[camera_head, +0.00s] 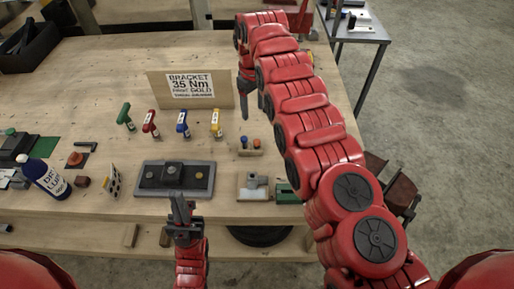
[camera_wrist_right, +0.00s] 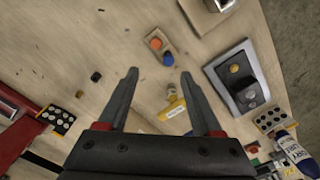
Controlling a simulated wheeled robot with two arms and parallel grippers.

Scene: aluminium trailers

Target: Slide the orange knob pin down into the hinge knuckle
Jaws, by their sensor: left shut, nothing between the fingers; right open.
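An orange knob pin (camera_head: 243,140) stands next to a blue knob in a small wooden block, right of the row of screwdriver-like tools. The orange knob (camera_wrist_right: 155,43) also shows in the right wrist view, beyond my fingertips. I cannot make out the hinge knuckle surely; it may be on the wooden block with grey metal (camera_head: 253,188) at the front right. My right gripper (camera_head: 252,104) is open and empty, above the back of the bench; its fingers (camera_wrist_right: 159,72) are apart. My left gripper (camera_head: 181,208) is shut and empty, at the bench's front edge before the dark plate.
A wooden sign board (camera_head: 220,102) stands behind several coloured-handled tools. A dark plate with round fittings (camera_head: 172,180) lies at the front middle. A dark blue bottle (camera_head: 46,178) and a small dotted card (camera_head: 114,182) are at left. Bare bench shows between the tools and the plate.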

